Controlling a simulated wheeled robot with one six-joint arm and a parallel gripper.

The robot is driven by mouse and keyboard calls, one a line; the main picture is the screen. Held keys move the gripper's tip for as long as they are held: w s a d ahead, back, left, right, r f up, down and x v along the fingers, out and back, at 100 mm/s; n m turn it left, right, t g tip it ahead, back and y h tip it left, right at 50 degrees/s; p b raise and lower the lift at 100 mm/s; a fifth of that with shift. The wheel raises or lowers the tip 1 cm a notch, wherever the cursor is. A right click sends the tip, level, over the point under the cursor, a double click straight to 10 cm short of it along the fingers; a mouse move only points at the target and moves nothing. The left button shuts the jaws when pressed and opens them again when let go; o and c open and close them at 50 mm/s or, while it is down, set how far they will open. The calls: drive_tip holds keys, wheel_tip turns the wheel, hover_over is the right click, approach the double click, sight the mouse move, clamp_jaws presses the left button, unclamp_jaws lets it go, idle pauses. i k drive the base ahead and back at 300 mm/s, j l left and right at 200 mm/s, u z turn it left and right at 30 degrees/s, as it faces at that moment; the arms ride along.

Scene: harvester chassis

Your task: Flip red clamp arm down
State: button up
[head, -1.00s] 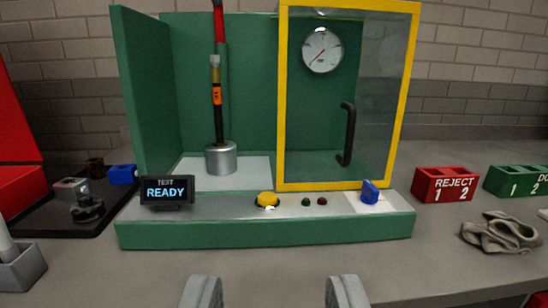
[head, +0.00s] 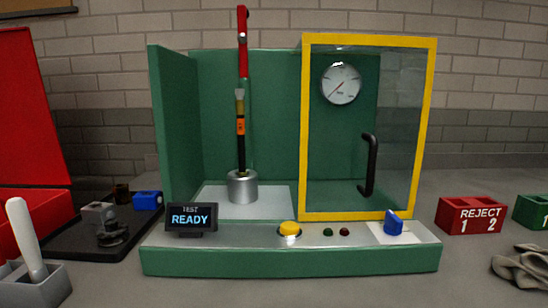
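The red clamp arm (head: 242,42) stands upright and rises above the top of the green test booth (head: 175,130). Below it, in line, is a thin part (head: 240,125) with a brass-coloured section, an orange band and a black lower end. That part stands in a silver cylinder (head: 242,187) on a pale plate in the booth. Where the red arm joins the thin part is too small to make out. My gripper is not in view.
A yellow-framed clear door (head: 308,130) with a black handle (head: 369,165) covers the right side; the clamp side is uncovered. In front are a READY display (head: 191,218), a yellow button (head: 289,230) and a blue switch (head: 393,223). A red REJECT box (head: 470,215) stands right.

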sight(242, 13)
drive_tip(key=i+j, duration=0.15)
drive_tip(key=j, duration=0.2)
drive_tip(key=i+j, duration=0.1)
drive_tip(key=j, duration=0.3)
drive_tip(key=i+j, duration=0.15)
drive_tip(key=j, duration=0.2)
drive_tip(key=i+j, duration=0.1)
drive_tip(key=j, duration=0.25)
drive_tip(key=i+j, duration=0.15)
drive_tip(key=j, duration=0.25)
drive_tip(key=i+j, duration=0.1)
drive_tip(key=j, duration=0.25)
